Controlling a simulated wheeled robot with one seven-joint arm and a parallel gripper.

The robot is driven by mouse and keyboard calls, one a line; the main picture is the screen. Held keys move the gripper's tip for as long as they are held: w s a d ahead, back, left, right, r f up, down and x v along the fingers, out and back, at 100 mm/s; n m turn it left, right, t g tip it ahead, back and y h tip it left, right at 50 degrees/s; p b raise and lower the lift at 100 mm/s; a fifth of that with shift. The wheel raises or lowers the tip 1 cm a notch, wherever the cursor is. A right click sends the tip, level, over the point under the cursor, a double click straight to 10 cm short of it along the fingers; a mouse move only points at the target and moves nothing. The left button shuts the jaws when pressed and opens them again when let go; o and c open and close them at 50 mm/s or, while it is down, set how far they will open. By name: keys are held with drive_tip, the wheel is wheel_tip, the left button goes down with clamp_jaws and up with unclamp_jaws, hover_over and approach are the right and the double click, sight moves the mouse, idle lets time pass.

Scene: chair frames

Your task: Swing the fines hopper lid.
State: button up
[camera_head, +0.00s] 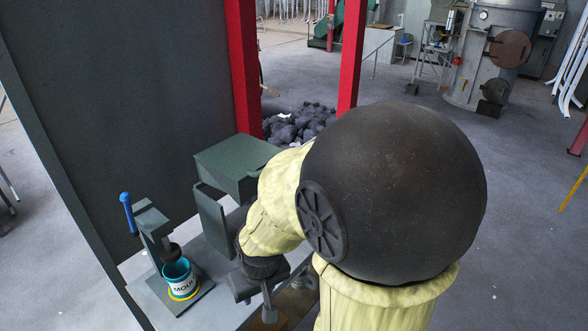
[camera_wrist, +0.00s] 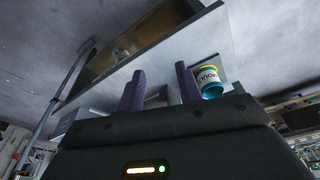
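A dark green box (camera_head: 232,182), which looks like the fines hopper, stands on the grey bench. Its flat top (camera_head: 238,156) looks like the lid and appears to lie closed. A curved piece like a handle shows at its right edge, partly hidden by my arm. My gripper (camera_wrist: 161,85) is open in the wrist view, its two dark fingers apart with nothing held between them. In the head view it hangs over the bench, in front of and below the box, apart from the lid. My arm hides part of the bench and its fingertips are hard to make out.
A teal cup (camera_head: 178,278) marked MOUL stands on a small press with a blue handle (camera_head: 127,212), left of my gripper. It also shows in the wrist view (camera_wrist: 209,80). A dark panel (camera_head: 130,100), red posts (camera_head: 243,70) and a coal heap (camera_head: 297,124) are behind.

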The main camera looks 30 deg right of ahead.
drive_tip(key=w+d+r+n+t+y+p, duration=0.2)
drive_tip(key=w+d+r+n+t, duration=0.3)
drive_tip(key=w+d+n, duration=0.4)
drive_tip(key=w+d+r+n+t+y+p, duration=0.3)
drive_tip(key=w+d+r+n+t, duration=0.3)
drive_tip(key=w+d+n, duration=0.3)
drive_tip(key=d+r+n, duration=0.1)
drive_tip(key=d+n, duration=0.1)
drive_tip(key=n, duration=0.2)
drive_tip(key=shift+w+d, duration=0.15)
drive_tip(key=shift+w, duration=0.15)
